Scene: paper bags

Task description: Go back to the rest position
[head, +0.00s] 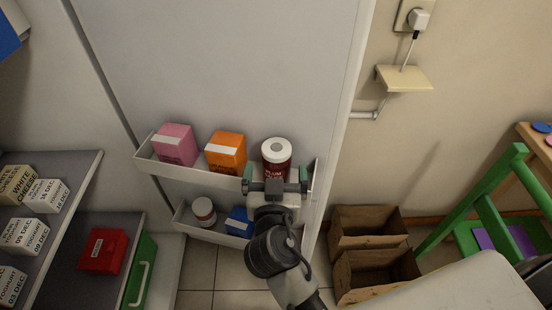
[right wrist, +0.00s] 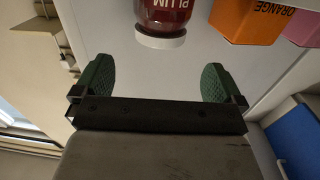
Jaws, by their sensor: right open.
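My right gripper (head: 275,183) is open and empty, with green finger pads, in front of the door rack. In the right wrist view its two fingers (right wrist: 157,82) are spread apart with nothing between them. A dark red plum jar (head: 276,160) with a white lid stands on the upper door rack (head: 218,178), just beyond the fingers. The jar also shows in the right wrist view (right wrist: 167,14), apart from the fingers. An orange carton (head: 226,152) and a pink carton (head: 175,144) stand left of it on the same rack. My left gripper is not in view.
The lower door rack (head: 190,228) holds a white-lidded jar (head: 203,212) and a blue box (head: 238,222). Shelves at left hold several labelled boxes and a red box (head: 103,251). Brown paper bags (head: 367,229) stand on the floor at right, beside a green stool (head: 490,220).

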